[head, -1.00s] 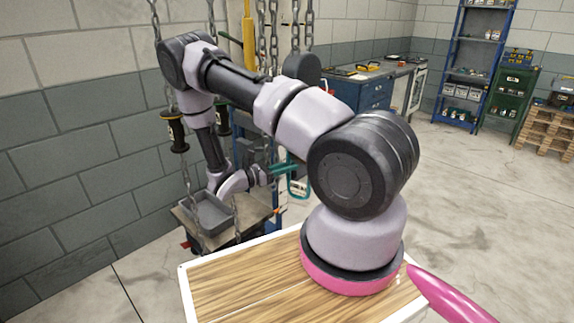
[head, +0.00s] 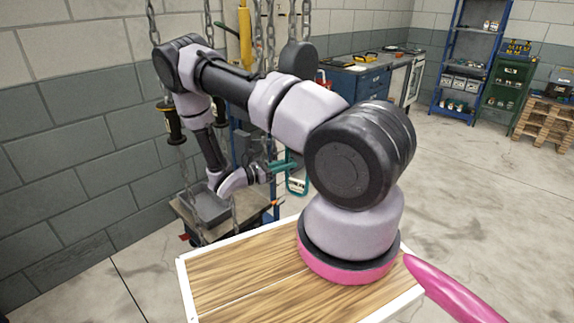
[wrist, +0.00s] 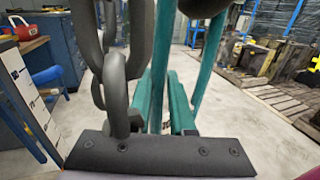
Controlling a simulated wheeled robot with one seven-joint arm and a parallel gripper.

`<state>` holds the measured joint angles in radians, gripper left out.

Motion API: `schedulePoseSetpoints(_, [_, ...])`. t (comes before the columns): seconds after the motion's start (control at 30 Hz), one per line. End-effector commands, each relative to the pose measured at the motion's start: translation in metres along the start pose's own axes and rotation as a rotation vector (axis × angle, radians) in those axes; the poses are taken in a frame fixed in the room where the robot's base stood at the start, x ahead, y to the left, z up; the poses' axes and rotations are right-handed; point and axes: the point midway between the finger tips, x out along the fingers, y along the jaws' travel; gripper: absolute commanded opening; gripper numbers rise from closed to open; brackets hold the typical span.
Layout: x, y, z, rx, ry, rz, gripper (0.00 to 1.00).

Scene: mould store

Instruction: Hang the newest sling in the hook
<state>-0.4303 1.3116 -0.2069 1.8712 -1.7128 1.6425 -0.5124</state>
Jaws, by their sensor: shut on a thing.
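My gripper (head: 283,165) has teal fingers and is at the end of the arm, past the blue rack post. It is shut on a teal sling (head: 296,186), which hangs just below it as a narrow loop with a pale patch. In the wrist view, teal straps or fingers (wrist: 178,100) run away from the dark plate at the bottom; which parts are sling is hard to tell. Large dark chain links (wrist: 118,95) hang close at the left of the wrist view. I cannot make out the hook clearly in either view.
Several chains (head: 270,30) hang behind my arm. A black and yellow handle (head: 172,122) hangs at the left, above a grey tray (head: 207,209) on a small trolley. A blue workbench (head: 360,88) stands behind. The floor at the right is open.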

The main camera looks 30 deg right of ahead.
Motion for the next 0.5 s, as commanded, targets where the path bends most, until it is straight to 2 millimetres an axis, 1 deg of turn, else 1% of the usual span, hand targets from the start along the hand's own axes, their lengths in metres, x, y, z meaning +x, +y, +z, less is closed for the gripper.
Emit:
schedulePoseSetpoints(0.2, [0.0,0.0001,0.0003,0.0,0.0,0.0,0.0])
schedulePoseSetpoints(0.23, [0.0,0.0001,0.0003,0.0,0.0,0.0,0.29])
schedulePoseSetpoints(0.27, [0.0,0.0001,0.0003,0.0,0.0,0.0,0.41])
schedulePoseSetpoints(0.3, [0.0,0.0001,0.0003,0.0,0.0,0.0,0.56])
schedulePoseSetpoints(0.5, [0.0,0.0,0.0002,0.0,0.0,0.0,0.56])
